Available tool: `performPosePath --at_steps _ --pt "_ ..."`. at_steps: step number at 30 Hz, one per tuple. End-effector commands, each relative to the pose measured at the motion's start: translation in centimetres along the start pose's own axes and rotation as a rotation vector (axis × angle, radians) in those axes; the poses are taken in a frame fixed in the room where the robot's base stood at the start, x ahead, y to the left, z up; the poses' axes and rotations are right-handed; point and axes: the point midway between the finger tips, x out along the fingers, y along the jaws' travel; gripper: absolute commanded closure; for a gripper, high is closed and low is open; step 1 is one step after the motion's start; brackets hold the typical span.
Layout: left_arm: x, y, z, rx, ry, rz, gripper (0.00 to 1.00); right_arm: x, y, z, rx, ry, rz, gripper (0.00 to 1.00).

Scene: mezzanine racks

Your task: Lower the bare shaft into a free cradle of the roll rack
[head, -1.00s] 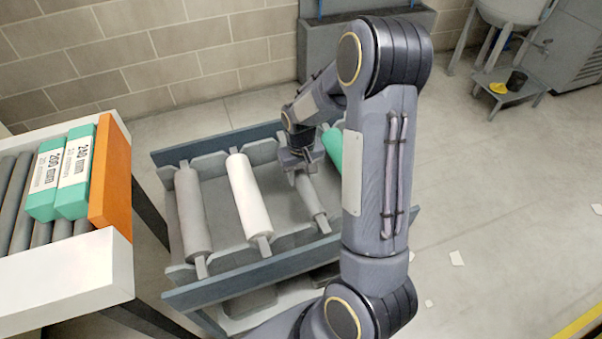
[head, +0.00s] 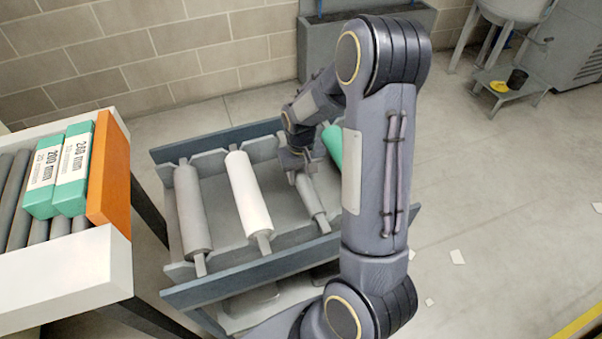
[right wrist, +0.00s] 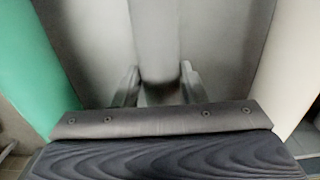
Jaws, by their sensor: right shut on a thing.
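The bare shaft (head: 313,202) is a thin grey bar in the roll rack (head: 245,267), between the white roll (head: 248,195) and the green roll (head: 333,145). Its near end is close to the front notched rail; I cannot tell whether it rests there. My right gripper (head: 299,168) is shut on the shaft toward its far end, which the gripper hides. In the right wrist view the shaft (right wrist: 155,35) runs between the two fingers (right wrist: 157,84), with green at left and white at right. My left gripper is out of view.
A grey roll (head: 191,210) lies in the rack's leftmost cradle. A conveyor with an orange end plate (head: 109,172) and green boxes (head: 74,175) stands at left. A grey bin (head: 318,45) is behind the rack. The floor at right is open, with paper scraps.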

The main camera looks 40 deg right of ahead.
Motion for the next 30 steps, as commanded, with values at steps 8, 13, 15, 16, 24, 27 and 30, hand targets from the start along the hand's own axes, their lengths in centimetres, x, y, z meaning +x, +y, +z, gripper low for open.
performPosePath --at_steps 8,13,15,16,24,27,30 --pt "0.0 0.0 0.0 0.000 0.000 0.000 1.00 -0.1 0.0 0.0 0.000 0.001 0.000 0.37" --pt "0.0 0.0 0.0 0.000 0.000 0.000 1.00 0.0 0.0 0.0 0.000 -0.001 0.000 0.37" --pt "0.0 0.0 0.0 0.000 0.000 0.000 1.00 -0.2 0.0 0.0 0.000 0.000 0.000 0.37" --pt "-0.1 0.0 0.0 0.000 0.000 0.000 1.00 -0.5 0.0 0.0 0.000 0.001 0.000 0.37" --pt "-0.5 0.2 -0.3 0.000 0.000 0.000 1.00 -4.9 0.0 -0.1 -0.001 0.006 -0.001 0.37" --pt "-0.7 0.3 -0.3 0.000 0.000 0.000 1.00 -6.3 0.0 -0.1 -0.001 0.005 0.000 0.37" --pt "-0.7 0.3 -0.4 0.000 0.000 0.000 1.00 -7.3 0.0 -0.1 -0.001 0.003 0.000 0.37"
